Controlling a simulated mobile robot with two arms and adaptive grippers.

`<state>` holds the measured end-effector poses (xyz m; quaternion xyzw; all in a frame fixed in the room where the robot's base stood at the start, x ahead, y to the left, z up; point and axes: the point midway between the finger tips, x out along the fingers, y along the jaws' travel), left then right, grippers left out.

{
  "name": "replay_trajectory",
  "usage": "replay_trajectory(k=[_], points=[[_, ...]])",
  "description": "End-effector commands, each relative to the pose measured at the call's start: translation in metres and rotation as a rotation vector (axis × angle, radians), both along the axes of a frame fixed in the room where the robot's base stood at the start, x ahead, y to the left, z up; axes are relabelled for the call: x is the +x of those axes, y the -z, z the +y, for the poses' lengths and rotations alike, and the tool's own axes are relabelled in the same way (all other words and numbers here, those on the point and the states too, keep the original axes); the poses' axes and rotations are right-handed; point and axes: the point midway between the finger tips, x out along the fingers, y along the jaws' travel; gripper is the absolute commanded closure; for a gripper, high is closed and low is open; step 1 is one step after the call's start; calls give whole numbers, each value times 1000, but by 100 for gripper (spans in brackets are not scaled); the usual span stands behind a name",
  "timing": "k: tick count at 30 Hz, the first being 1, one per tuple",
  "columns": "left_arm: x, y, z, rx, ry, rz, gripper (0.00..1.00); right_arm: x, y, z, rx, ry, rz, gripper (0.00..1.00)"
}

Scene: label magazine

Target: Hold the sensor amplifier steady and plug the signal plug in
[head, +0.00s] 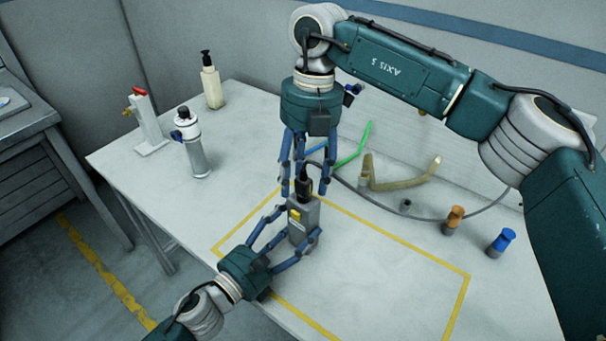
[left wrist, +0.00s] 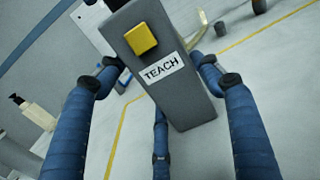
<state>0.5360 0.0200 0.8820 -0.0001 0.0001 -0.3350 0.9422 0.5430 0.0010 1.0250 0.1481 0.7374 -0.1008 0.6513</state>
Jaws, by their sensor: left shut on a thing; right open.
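The sensor amplifier (head: 302,224) is a grey upright box with a yellow button, inside the yellow-taped area of the table. In the left wrist view the amplifier (left wrist: 178,98) shows a TEACH label. My left gripper (head: 298,224) is shut on its sides from the front left; its blue fingers (left wrist: 168,78) flank the box in the wrist view. The black signal plug (head: 303,185) stands at the amplifier's top, its cable rising and curving right. It looks in line with the top; how deep it sits cannot be told. My right gripper (head: 307,189) is open above, its fingers around the plug without closing on it.
The grey cable (head: 390,209) runs across the table behind. A blue-capped part (head: 501,242), an orange-capped part (head: 453,219) and a tan angled piece (head: 405,181) lie right.

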Motion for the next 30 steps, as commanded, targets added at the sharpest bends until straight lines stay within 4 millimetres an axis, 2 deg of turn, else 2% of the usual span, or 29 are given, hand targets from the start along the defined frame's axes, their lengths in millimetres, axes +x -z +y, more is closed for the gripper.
replay_trajectory(k=[5,15,21,30], points=[[0,0,0,0,0,0,70,1,-10,-1,1,0,-1,48],[0,0,0,0,0,0,70,9,-78,-6,1,2,-3,48],[0,0,0,0,0,0,70,13,-108,-9,0,2,-2,48],[0,0,0,-1,0,-1,70,13,-119,-10,0,0,1,48]])
